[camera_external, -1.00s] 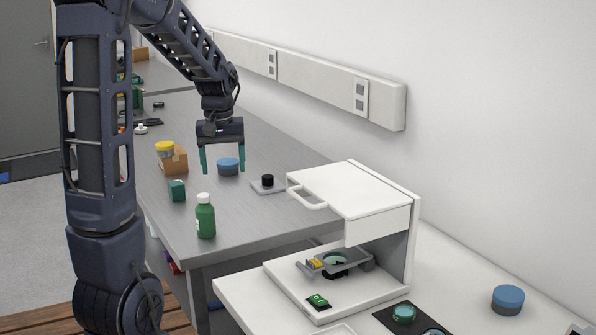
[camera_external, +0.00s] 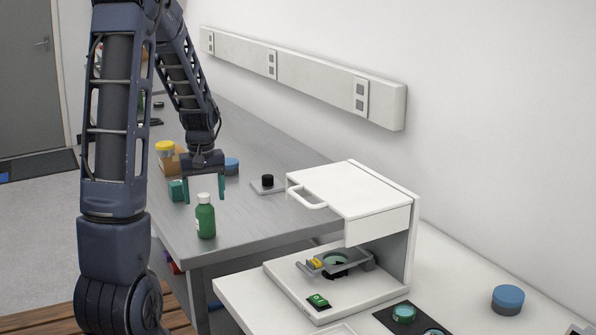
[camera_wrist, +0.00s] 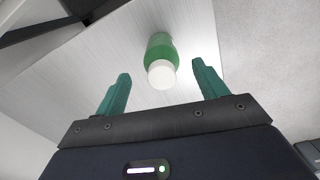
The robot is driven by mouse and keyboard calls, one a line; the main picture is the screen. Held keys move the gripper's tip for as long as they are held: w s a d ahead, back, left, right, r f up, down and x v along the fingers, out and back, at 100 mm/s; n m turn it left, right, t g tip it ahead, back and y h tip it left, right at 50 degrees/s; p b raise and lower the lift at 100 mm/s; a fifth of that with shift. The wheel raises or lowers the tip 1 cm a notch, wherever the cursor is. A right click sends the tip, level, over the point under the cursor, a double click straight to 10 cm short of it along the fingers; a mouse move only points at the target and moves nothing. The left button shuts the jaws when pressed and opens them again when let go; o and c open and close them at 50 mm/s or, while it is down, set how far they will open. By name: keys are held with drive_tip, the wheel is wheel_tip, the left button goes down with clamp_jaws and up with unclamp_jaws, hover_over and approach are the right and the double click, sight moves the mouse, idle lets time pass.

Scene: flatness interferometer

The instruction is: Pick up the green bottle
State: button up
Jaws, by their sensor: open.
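The green bottle (camera_external: 206,221) with a white cap and a pale label stands upright near the front corner of the grey metal table (camera_external: 240,216). My gripper (camera_external: 204,198) is open and empty, with teal fingers pointing down, just behind the bottle in the external view. In the wrist view, the bottle (camera_wrist: 161,56) lies ahead, between the lines of the two open fingers (camera_wrist: 160,88), with its white cap toward the camera. No contact shows between the fingers and the bottle.
A teal block (camera_external: 177,190) stands left of my gripper. A cardboard box, a yellow-lidded jar (camera_external: 165,149) and a blue round container (camera_external: 231,166) are behind it. A black knob on a plate (camera_external: 267,183) is to the right. The white instrument (camera_external: 350,190) stands on the bench further right.

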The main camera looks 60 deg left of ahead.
sight(204, 208)
wheel_tip(204, 208, down, 5)
drive_tip(key=shift+s+a+r, duration=0.1)
drive_tip(key=shift+c, duration=0.2)
drive_tip(key=c, duration=1.1)
